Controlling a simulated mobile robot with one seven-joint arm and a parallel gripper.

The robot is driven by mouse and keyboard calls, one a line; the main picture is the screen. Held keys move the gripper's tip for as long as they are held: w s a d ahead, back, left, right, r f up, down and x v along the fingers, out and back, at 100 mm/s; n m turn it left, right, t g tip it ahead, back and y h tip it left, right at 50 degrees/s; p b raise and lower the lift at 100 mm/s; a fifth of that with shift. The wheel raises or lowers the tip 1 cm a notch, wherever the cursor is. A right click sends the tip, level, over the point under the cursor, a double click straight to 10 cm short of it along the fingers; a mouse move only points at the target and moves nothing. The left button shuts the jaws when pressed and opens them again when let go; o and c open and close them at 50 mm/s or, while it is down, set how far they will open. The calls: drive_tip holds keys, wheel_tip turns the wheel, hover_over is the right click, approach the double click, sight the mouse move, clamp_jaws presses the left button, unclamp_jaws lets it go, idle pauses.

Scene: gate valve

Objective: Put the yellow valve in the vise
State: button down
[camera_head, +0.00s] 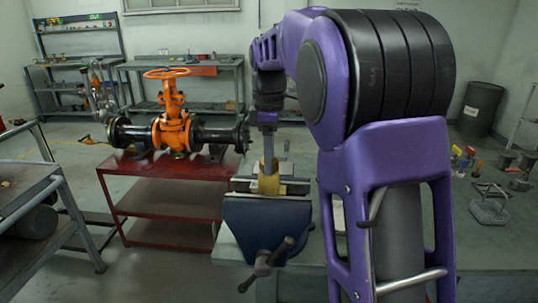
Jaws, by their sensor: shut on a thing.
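The yellow valve (268,179) is upright at the jaws of the dark blue vise (259,222), its body rising above the jaw tops. A thin grey stem stands above the yellow body. My gripper (268,128) is directly above, pointing down and shut on the valve near the top of this stem. The fingertips are small and partly hard to make out. The vise's handle hangs at its front. The valve's lower end is hidden by the front jaw, so I cannot tell whether the jaws touch it.
The vise is at the left edge of a grey-green workbench (485,238), which holds small coloured parts and a wire basket (489,210) at right. A red table (165,200) with an orange gate valve (172,128) stands left. My purple arm blocks the middle right.

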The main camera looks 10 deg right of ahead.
drive_tip(key=shift+f+b, duration=0.9)
drive_tip(key=shift+f, duration=0.75)
drive_tip(key=shift+c, duration=1.3)
unclamp_jaws()
drive_tip(key=shift+f, duration=0.1)
wheel_tip(320, 180, up, 5)
drive_tip(key=p, duration=0.5)
drive_tip(key=shift+r, duration=1.05)
